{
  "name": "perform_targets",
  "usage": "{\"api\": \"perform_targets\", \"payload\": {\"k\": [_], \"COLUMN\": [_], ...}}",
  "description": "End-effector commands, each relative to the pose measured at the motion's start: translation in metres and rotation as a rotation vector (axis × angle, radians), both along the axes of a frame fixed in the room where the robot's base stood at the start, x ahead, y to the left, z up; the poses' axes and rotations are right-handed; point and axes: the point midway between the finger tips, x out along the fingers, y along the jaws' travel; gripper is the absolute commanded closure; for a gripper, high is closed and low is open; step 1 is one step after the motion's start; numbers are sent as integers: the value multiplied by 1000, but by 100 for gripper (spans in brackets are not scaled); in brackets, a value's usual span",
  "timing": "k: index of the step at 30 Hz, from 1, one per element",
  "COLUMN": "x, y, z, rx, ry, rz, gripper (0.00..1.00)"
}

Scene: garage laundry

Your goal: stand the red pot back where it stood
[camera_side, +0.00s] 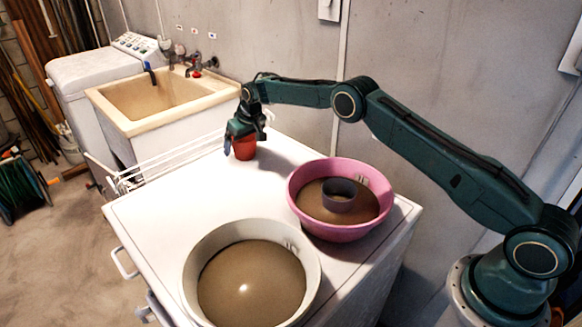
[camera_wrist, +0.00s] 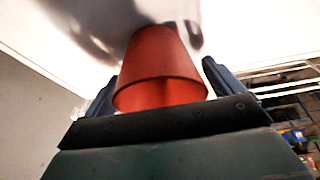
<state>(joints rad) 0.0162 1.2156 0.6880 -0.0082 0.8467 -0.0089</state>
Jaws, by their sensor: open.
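The red pot (camera_side: 244,148) stands upright on the white worktop near its far left edge. In the wrist view the red pot (camera_wrist: 160,70) shows large between the two fingers, with its wide rim toward the camera. My gripper (camera_side: 243,136) is at the pot, with its fingers on either side of it. In the wrist view my gripper (camera_wrist: 160,95) is open, and a gap shows between the pot and the right finger. Whether the left finger touches the pot I cannot tell.
A pink basin (camera_side: 300,205) with brown contents and a small dark ring-shaped pot (camera_side: 340,203) stands at the right. A cream basin (camera_side: 205,250) with brown contents is at the front. A white wire rack (camera_side: 135,178) and a sink (camera_side: 150,105) lie beyond the left edge.

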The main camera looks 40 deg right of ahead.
Motion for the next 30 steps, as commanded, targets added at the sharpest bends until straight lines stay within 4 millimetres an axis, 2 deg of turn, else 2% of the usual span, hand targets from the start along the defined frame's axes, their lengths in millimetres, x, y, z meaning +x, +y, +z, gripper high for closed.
{"api": "perform_targets", "payload": {"k": [11, 30], "x": [-6, -38], "y": [0, 0], "z": [20, 97], "rx": [0, 0], "ry": [-2, -1], "rz": [0, 0], "gripper": [7, 7]}}
